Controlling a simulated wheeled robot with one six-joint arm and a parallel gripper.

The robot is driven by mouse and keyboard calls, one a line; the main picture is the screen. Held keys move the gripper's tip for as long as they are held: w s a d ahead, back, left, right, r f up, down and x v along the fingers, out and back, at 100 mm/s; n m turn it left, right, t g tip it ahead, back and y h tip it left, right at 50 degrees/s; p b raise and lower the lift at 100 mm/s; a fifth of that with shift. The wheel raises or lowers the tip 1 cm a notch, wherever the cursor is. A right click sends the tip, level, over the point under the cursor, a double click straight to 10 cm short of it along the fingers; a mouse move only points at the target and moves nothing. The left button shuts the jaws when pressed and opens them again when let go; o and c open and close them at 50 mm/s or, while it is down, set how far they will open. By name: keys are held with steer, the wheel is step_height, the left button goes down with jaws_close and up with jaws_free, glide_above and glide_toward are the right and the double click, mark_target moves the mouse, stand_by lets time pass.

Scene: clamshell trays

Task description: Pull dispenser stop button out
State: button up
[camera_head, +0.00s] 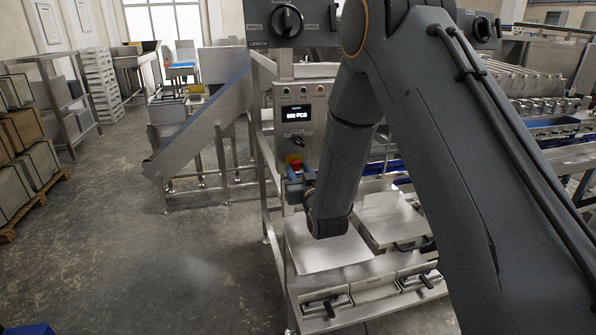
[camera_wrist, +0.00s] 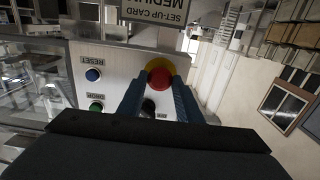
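The stop button is a red mushroom head on a yellow base. It is on the front of the steel control panel (camera_head: 308,150) in the head view (camera_head: 296,165). In the wrist view, which is upside down, the button (camera_wrist: 160,79) sits at the centre. My gripper (camera_head: 294,178) is close in front of it. In the wrist view my gripper (camera_wrist: 158,88) has its two blue fingers apart, one on each side of the button. Gaps seem to show between fingers and red head, and nothing is held. Whether a finger touches the button is unclear.
Blue (camera_wrist: 93,75) and green (camera_wrist: 96,106) buttons sit beside the stop button in the wrist view. A set-up card (camera_wrist: 160,14) is by the panel. A display (camera_head: 296,115) and a knob (camera_head: 298,142) are above the stop button. A steel chute (camera_head: 205,115) stands left; the floor there is open.

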jaws_close()
steer(key=shift+s+d+b, duration=0.15)
steer(key=shift+s+b, duration=0.2)
steer(key=shift+s, duration=0.2)
steer(key=o, duration=1)
jaws_free()
steer(key=shift+s, duration=0.1)
steer(key=shift+o, duration=0.2)
steer(key=shift+s, duration=0.1)
steer(key=b+v, duration=0.2)
steer(key=v, duration=0.5)
steer(key=shift+s+b, duration=0.3)
steer(key=shift+b, duration=0.05)
steer(key=shift+d, duration=0.1)
